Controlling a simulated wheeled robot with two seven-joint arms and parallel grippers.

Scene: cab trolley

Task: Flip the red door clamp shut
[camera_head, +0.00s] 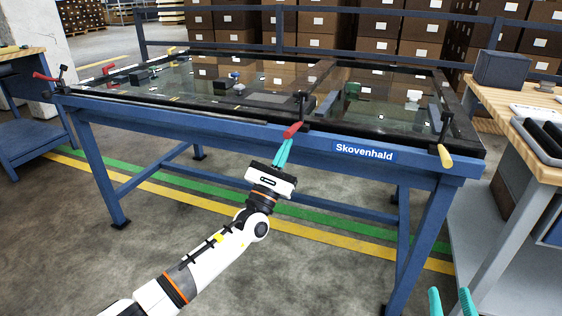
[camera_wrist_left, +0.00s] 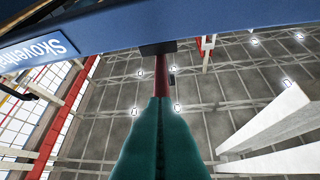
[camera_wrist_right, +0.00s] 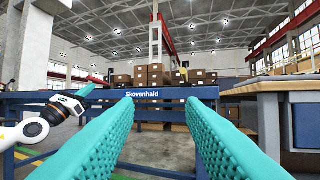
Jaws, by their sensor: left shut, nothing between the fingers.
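The red-handled clamp (camera_head: 292,130) sits at the middle of the frame's front edge, with a dark upright part and its red handle sticking out over the edge toward me. My left gripper (camera_head: 285,144) is shut and empty, its teal fingertips just below and beside the red handle. In the left wrist view the red handle (camera_wrist_left: 162,76) runs on from above the closed fingertips (camera_wrist_left: 160,100); I cannot tell whether they touch. My right gripper (camera_wrist_right: 160,97) is open and empty, facing the table from a distance; its fingertips show at the bottom right of the head view (camera_head: 452,300).
The blue table (camera_head: 230,117) carries a dark-framed glass door (camera_head: 390,130). Another red-handled clamp (camera_head: 45,77) is at the left corner and a yellow-handled clamp (camera_head: 445,156) at the right. A wooden-topped bench (camera_head: 535,165) stands right. Floor before the table is free.

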